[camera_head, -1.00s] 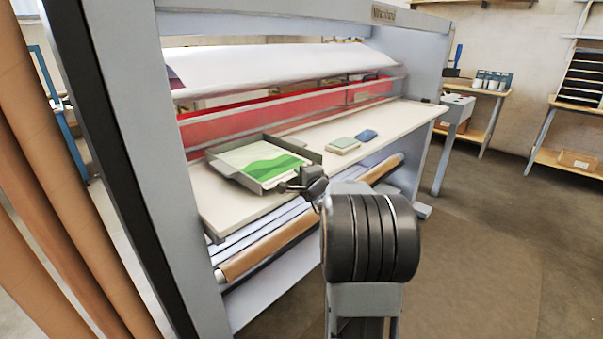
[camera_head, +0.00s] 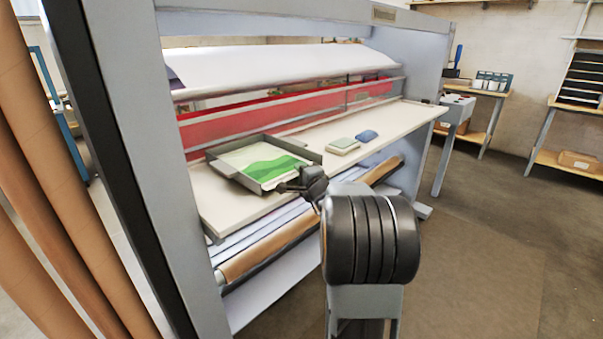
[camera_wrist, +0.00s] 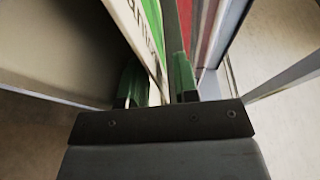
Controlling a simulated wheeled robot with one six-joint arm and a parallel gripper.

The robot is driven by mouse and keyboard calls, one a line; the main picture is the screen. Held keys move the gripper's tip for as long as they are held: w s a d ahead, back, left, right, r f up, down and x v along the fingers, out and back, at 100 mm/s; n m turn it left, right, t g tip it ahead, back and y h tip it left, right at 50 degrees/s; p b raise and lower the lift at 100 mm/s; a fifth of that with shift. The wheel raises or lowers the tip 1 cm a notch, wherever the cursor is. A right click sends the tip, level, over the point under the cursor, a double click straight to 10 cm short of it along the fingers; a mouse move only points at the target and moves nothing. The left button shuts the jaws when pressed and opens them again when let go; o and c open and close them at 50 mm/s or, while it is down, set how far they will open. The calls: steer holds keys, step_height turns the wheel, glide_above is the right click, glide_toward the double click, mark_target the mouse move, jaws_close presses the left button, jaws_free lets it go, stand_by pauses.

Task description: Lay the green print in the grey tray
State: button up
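The green print (camera_head: 262,163), a white sheet with green hill shapes, lies inside the grey tray (camera_head: 227,180) on the machine's cream table. It looks nearly flat there. My gripper (camera_head: 293,186) is at the tray's near right corner, by the print's near edge. In the wrist view, my gripper (camera_wrist: 158,84) has its two fingers apart, with the print's white and green edge (camera_wrist: 150,40) with dark lettering between them. A gap shows beside the print, toward the right finger. Finger contact with the print's underside is hidden.
Two small pads, one pale green (camera_head: 342,146) and one blue (camera_head: 367,135), lie on the table (camera_head: 400,118) right of the tray. The machine's grey upright (camera_head: 125,140) stands at left. A brown roll (camera_head: 265,252) runs below the table's front edge.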

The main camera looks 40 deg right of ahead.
steer(key=s+a+b, duration=0.2)
steer(key=s, duration=1)
steer(key=a+f+n+g+y, duration=0.3)
steer(key=a+n+y, duration=0.2)
steer(key=a, duration=0.5)
steer(key=a+f+n+g+y, duration=0.3)
steer(key=a+n+g+y, duration=0.15)
steer(key=a, duration=0.55)
steer(key=s+a+f+n+g+h, duration=0.2)
steer(key=s+f+n+g+h, duration=0.1)
steer(key=s+n, duration=0.2)
steer(key=s+a+f+n+g+h, duration=0.2)
steer(key=s+f+n+g+h, duration=0.1)
steer(key=s, duration=0.4)
steer(key=shift+s+a+f+n+g+h, duration=0.25)
steer(key=shift+s+f+n+g+h, duration=0.3)
steer(key=shift+n, duration=0.5)
steer(key=shift+w+r, duration=0.1)
steer(key=shift+w, duration=0.05)
step_height(320, 180, up, 11)
steer(key=p, duration=1)
steer(key=shift+a+r, duration=0.15)
steer(key=shift+a, duration=0.05)
